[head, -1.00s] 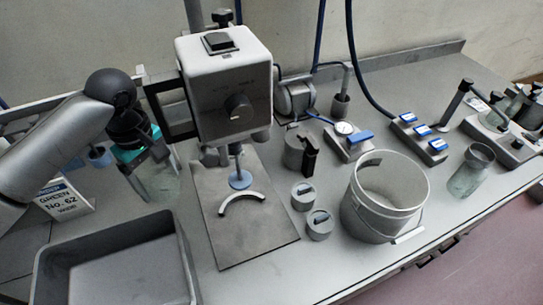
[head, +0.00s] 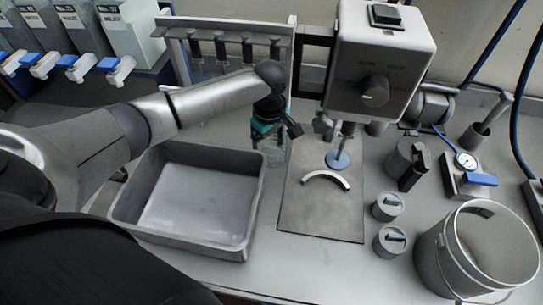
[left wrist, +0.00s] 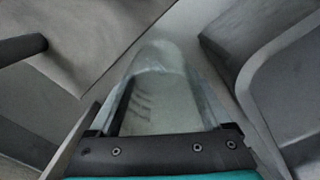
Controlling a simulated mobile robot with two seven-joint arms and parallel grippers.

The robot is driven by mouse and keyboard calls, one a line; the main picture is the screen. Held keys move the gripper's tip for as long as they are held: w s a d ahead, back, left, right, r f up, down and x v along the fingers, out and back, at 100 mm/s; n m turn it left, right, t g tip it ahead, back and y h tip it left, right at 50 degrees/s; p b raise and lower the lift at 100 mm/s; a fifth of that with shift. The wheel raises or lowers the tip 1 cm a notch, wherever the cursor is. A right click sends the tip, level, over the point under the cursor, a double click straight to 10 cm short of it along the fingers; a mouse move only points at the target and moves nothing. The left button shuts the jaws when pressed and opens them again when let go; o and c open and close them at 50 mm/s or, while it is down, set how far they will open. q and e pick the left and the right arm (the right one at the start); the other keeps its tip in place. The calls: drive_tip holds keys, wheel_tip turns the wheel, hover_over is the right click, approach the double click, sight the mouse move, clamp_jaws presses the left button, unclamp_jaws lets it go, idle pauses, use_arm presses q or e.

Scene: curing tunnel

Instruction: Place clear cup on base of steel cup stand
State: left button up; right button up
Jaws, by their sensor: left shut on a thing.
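The clear cup (left wrist: 158,88) is see-through and sits between the fingers of my left gripper (head: 268,134), which is shut on it. The cup also shows faintly below the gripper in the head view (head: 272,152). The steel cup stand has a flat grey base plate (head: 310,221) with a raised pale arc on it and a blue disc on a shaft above. The cup is just left of the plate's rear left edge, not over its middle. In the left wrist view the plate (left wrist: 85,30) lies at upper left. Whether the cup touches the table is unclear. My right gripper is out of view.
A grey tray (head: 248,225) stands left of the plate, leaving a narrow gap. The white mixer head (head: 378,70) overhangs the plate's rear. Two small lidded weights (head: 388,207) and a bucket (head: 432,262) stand to the right. A rack (head: 235,28) is behind my gripper.

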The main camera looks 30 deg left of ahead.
sight(270, 157)
use_arm(q)
drive_tip(key=shift+f+b, duration=0.35)
drive_tip(key=shift+f, duration=1.35)
drive_tip(key=shift+f, duration=0.1)
drive_tip(key=o, duration=1.1)
